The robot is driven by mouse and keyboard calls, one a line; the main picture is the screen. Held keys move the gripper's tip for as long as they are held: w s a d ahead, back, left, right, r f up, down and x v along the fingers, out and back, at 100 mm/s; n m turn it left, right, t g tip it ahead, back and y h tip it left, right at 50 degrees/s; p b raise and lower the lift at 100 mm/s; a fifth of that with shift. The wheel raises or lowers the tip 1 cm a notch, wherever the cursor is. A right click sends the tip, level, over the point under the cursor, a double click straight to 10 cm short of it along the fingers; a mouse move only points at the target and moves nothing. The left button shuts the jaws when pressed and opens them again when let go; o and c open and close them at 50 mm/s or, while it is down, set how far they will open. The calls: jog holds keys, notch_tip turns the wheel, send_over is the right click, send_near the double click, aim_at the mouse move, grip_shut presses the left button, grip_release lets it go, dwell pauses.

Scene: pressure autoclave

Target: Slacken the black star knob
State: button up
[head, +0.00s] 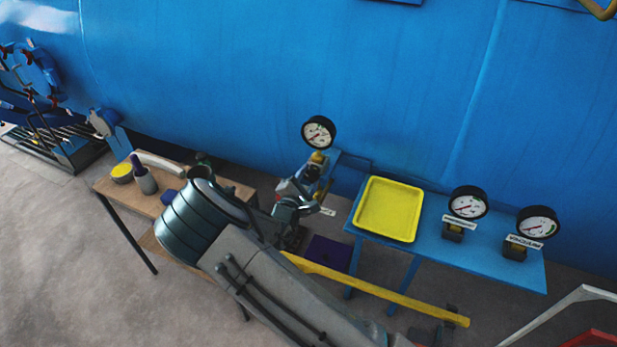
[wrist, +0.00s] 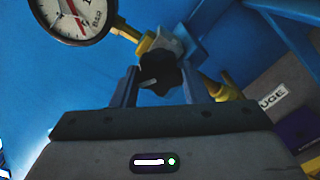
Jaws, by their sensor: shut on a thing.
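The black star knob (wrist: 160,74) sits on the front of a valve fitting below a round gauge. In the wrist view my gripper (wrist: 159,88) has a finger on either side of the knob and is shut on it. In the head view my gripper (head: 302,197) is at the fitting, and my arm and fingers largely hide the knob. The white-faced gauge (head: 319,132) stands above the fitting; it also shows at the top left of the wrist view (wrist: 74,14). Brass-yellow pipe parts (wrist: 222,88) run beside the knob.
A blue table (head: 448,268) at right holds a yellow tray (head: 390,208) and two gauges (head: 467,203) (head: 537,222) with labels. A wooden table (head: 108,186) with small items stands at left behind my arm. A yellow rail (head: 400,293) crosses the front. The blue vessel (head: 270,70) fills the back.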

jog(key=shift+n, duration=0.3)
jog(key=o, duration=1)
jog(key=shift+c, duration=0.2)
jog(key=b+v, duration=0.3)
jog(key=v, duration=1.1)
jog(key=shift+w, duration=0.1)
